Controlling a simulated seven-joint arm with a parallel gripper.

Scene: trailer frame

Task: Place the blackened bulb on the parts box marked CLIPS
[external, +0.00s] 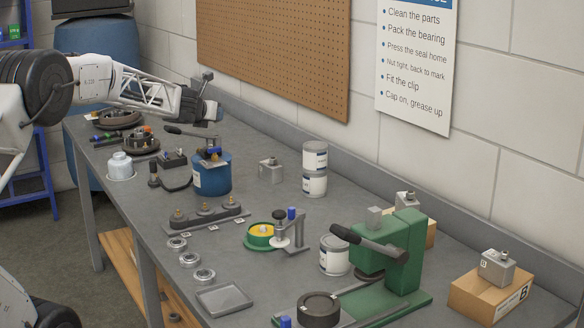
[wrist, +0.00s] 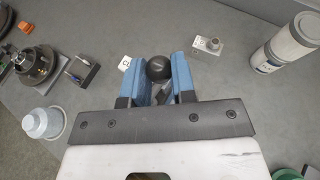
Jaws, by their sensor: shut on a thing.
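My gripper (external: 213,112) is at the end of the arm, raised over the far left part of the bench in the external view. In the wrist view, its two blue fingers (wrist: 157,82) are closed around a dark, round, glossy thing, which looks like the blackened bulb (wrist: 158,68). The bulb cannot be made out in the external view. A cardboard box (external: 491,297) with a label reading B stands at the right end of the bench. A second cardboard box (external: 430,234) is partly hidden behind the green press. I cannot read CLIPS on either box.
A green press (external: 405,250) with a dark lever stands before the second box. White cans (external: 315,160), a grey block (external: 270,171) and a blue can (external: 212,178) stand along the bench. A shallow grey tray (external: 224,300) lies near the front edge. A pegboard wall runs behind.

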